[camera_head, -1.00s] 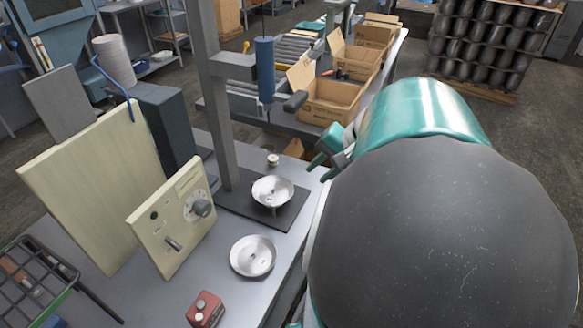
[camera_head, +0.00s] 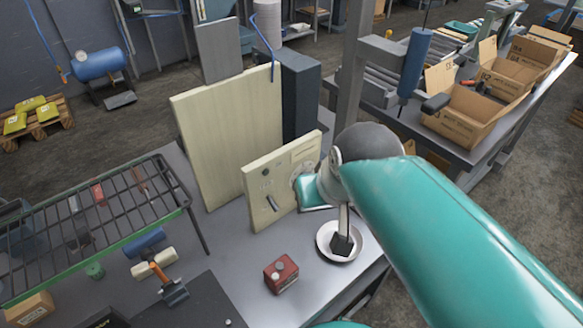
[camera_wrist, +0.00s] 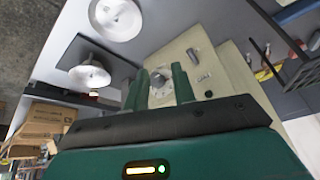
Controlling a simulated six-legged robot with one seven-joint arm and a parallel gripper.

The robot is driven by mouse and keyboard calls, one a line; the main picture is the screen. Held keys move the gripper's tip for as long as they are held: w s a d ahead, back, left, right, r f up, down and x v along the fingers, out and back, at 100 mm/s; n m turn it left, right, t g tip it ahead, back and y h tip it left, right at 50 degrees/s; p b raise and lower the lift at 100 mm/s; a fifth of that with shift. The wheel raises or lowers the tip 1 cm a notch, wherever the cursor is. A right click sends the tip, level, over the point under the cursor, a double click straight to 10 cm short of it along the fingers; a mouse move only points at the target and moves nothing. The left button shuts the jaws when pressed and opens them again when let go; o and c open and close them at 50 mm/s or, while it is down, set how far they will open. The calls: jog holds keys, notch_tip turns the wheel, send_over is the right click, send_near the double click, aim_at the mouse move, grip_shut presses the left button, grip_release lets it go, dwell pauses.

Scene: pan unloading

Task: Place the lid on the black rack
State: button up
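Two round, shiny metal dishes show in the wrist view, and I cannot tell for sure which is the lid. One dish (camera_wrist: 118,16) lies on the grey bench; it also shows in the head view (camera_head: 326,249), its middle covered by a dark part. The other (camera_wrist: 90,76) is over the dark stand base; my arm hides it in the head view. My gripper (camera_wrist: 160,70) has two green fingers apart with nothing between them, in front of the cream panel. The black rack (camera_head: 100,252) with a green front edge stands at the left.
The cream panel (camera_head: 268,182) with a knob and a taller pale board (camera_head: 225,140) stand between rack and dish. A red box (camera_head: 281,273) sits in front. Tools lie near the rack. Open cartons (camera_head: 467,114) stand behind my arm.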

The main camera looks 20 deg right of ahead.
jog(key=shift+o, duration=0.2)
jog(key=shift+s+a+r+n, duration=0.15)
jog(key=shift+a+n, duration=0.15)
jog(key=shift+a, duration=0.2)
jog(key=shift+s+a+f+n, duration=0.15)
jog(key=shift+a+n, duration=0.15)
jog(key=shift+a, duration=0.15)
jog(key=s+d+f+m+t+y, duration=0.1)
jog(key=d+m, duration=0.6)
jog(key=d, duration=0.8)
jog(key=d+f+m+y, duration=0.15)
jog(key=d+m, duration=0.45)
jog(key=d, duration=0.9)
jog(key=x, duration=1.3)
jog(key=shift+w+a+f, duration=0.1)
jog(key=shift+w+a, duration=0.2)
jog(key=shift+a, duration=0.05)
grip_shut()
